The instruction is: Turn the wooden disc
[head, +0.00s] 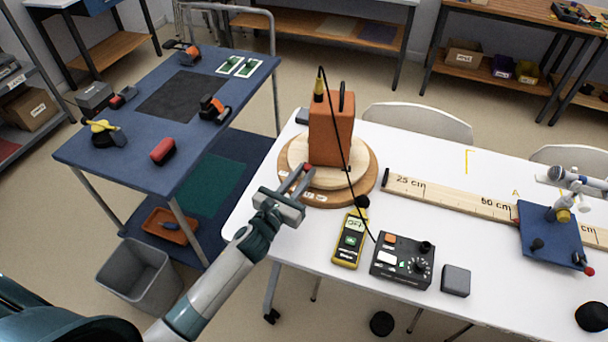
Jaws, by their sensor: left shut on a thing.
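The round wooden disc (298,153) lies on a darker round wooden base (369,182) at the left end of the white table. An orange speaker box (331,135) stands upright on the disc, with a black cable from its top. My left gripper (299,183) reaches in from the lower left to the disc's front edge. Its fingers are shut on a small red-topped peg (308,167) at that edge, mostly hidden by the fingers. Pale marks show on the base beside the fingers. My right gripper is not in view.
A yellow meter (349,240), a black control box (402,262) and a grey block (456,281) stand in front of the disc. A marked wooden ruler (440,196) runs right to a blue plate (549,236) bearing a stand. A blue cart (146,157) is at left.

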